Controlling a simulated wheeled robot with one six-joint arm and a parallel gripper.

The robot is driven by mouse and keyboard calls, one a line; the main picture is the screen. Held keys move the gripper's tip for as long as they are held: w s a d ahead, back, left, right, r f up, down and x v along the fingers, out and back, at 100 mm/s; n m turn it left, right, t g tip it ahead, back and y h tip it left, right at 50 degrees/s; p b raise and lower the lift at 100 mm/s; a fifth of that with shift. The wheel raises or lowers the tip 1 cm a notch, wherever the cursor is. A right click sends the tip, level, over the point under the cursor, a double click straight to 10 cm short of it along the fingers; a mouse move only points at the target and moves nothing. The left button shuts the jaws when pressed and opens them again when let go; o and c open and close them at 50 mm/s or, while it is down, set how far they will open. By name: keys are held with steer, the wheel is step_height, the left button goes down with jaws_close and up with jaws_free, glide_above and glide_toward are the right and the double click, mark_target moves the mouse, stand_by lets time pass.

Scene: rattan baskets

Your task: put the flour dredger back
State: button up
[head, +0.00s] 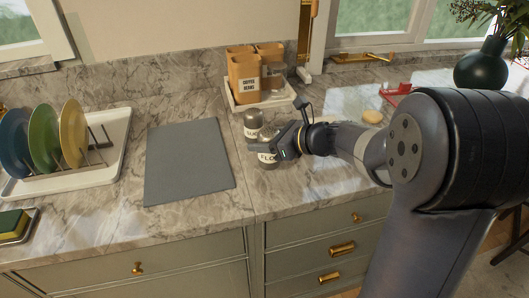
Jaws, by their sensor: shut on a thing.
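The flour dredger (267,159) is a small grey metal can with a pale label reading "FLO"; the rest of the label is hidden by my gripper. My gripper (269,146) is shut on its upper part, reaching in from the right. The dredger looks upright, at or just above the marble counter; I cannot tell whether it touches. A similar metal shaker (252,121) with a pale label stands just behind it, close to my gripper.
A pale tray (236,104) behind holds several brown canisters (244,77), one labelled coffee beans. A grey mat (187,165) lies left, then a dish rack tray (112,150) with plates. A round tan thing (372,116), a red object (397,90) and a dark vase (482,66) are right.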

steer(key=shift+f, duration=1.65)
steer(key=shift+f+b, duration=0.15)
steer(key=shift+b, duration=0.15)
steer(key=o, duration=1)
steer(key=shift+o, duration=0.2)
steer(key=shift+r, duration=0.3)
steer(key=v, duration=1.2)
steer(key=shift+f, duration=0.15)
